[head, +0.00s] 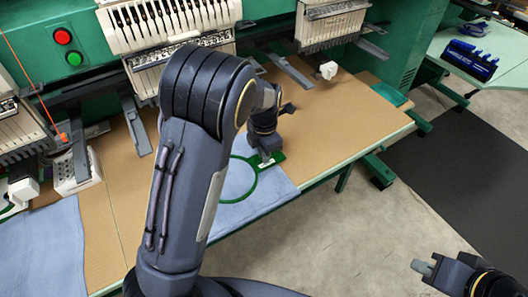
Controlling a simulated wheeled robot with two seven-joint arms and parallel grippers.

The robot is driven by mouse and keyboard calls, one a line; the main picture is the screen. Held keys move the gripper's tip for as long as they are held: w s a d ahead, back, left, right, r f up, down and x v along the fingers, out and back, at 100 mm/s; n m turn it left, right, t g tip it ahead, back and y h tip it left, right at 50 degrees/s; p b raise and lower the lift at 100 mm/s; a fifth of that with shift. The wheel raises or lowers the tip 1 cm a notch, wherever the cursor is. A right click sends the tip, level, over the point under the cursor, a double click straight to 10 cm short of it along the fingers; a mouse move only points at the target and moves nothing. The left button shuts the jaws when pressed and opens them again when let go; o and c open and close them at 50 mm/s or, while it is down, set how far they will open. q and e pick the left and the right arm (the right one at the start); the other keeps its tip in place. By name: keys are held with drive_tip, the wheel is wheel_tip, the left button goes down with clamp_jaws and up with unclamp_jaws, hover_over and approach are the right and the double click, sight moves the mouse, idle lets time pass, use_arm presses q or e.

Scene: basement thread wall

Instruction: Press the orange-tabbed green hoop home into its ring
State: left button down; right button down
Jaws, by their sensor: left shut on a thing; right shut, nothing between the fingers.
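A green ring (252,187) lies on light blue cloth (270,194) at the front edge of the brown table, partly hidden behind my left arm. At its far right side is a green bracket part (277,157) with a small pale piece. My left gripper (266,157) points down at this part and is shut, seemingly on the hoop there. No orange tab shows at the ring; the fingers and arm hide much of that spot. I cannot tell hoop and outer ring apart, or how deep the hoop sits. My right gripper (422,267) is shut and empty, out over the floor.
Green embroidery machines with white heads (170,25) stand along the back, with grey arms reaching over the table (350,110). More blue cloth (45,255) hangs at the left. A side table with a blue rack (470,58) stands far right. The table's right part is fairly clear.

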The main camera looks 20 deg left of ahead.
use_arm(q)
drive_tip(key=shift+f, duration=0.15)
drive_tip(key=c, duration=1.4)
unclamp_jaws()
wheel_tip(320, 180, up, 8)
drive_tip(key=shift+f, duration=0.1)
drive_tip(key=s+a+r+m+t+h, duration=0.1)
drive_tip(key=s+r+m+t, duration=0.1)
drive_tip(key=s+m, duration=0.6)
drive_tip(key=s+a+r+m+t+h, duration=0.1)
drive_tip(key=s+r+m+t, duration=0.1)
drive_tip(key=s+m, duration=0.7)
drive_tip(key=s+a+r+m+t+h, duration=0.1)
drive_tip(key=s+r+m, duration=0.1)
drive_tip(key=s+m, duration=0.7)
drive_tip(key=shift+s+a+t+h, duration=0.1)
drive_tip(key=shift+s+t+h, duration=0.05)
drive_tip(key=shift+t+h, duration=0.25)
